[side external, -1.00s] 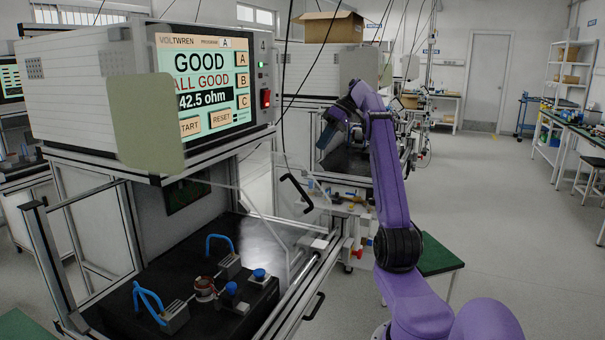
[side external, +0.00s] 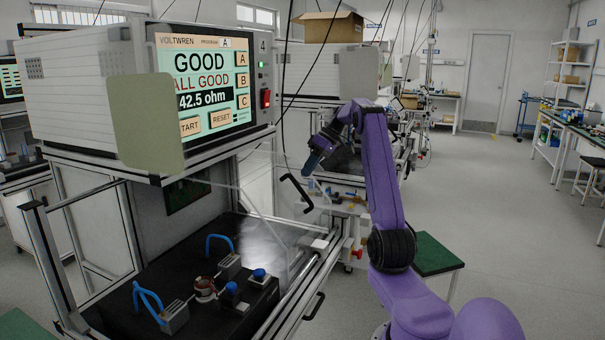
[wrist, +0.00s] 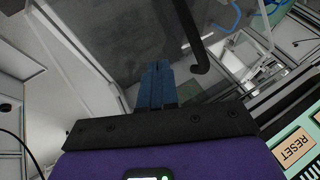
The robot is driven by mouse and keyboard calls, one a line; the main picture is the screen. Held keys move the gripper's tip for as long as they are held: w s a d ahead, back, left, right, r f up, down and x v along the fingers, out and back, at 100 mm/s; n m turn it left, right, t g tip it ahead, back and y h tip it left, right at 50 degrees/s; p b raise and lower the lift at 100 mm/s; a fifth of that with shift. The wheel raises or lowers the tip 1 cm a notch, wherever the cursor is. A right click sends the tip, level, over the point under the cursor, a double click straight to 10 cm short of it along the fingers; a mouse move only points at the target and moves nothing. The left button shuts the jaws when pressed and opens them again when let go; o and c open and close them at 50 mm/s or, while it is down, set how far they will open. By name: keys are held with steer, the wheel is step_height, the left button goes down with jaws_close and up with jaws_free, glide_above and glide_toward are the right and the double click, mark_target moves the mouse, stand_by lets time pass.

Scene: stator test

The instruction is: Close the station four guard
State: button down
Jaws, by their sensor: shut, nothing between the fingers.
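The station four guard (side external: 262,215) is a clear panel in a thin frame at the right side of the station, with a black bar handle (side external: 297,192). The black handle also shows in the wrist view (wrist: 195,40), just right of and beyond my fingertips. My gripper (side external: 311,163) has blue fingers, pressed together and empty, and is up and to the right of the handle. In the wrist view the shut fingers (wrist: 157,70) point toward the clear panel. A gap seems to separate fingers and handle; contact cannot be told.
The station's screen box (side external: 210,85) reads GOOD, with a "4" at its corner. Below, a black bed (side external: 170,265) holds a copper-coloured stator (side external: 205,288), clamps with blue handles (side external: 220,242) and blue buttons (side external: 258,274). A green-topped stool (side external: 437,266) stands behind my arm.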

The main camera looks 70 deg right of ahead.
steer(key=shift+w+a+f, duration=0.1)
steer(key=shift+w+a, duration=0.05)
steer(key=shift+a, duration=0.8)
steer(key=shift+w+a+f, duration=0.1)
steer(key=shift+w+a, duration=0.05)
steer(key=shift+a, duration=0.8)
steer(key=a, duration=3.6)
steer(key=shift+s, duration=0.1)
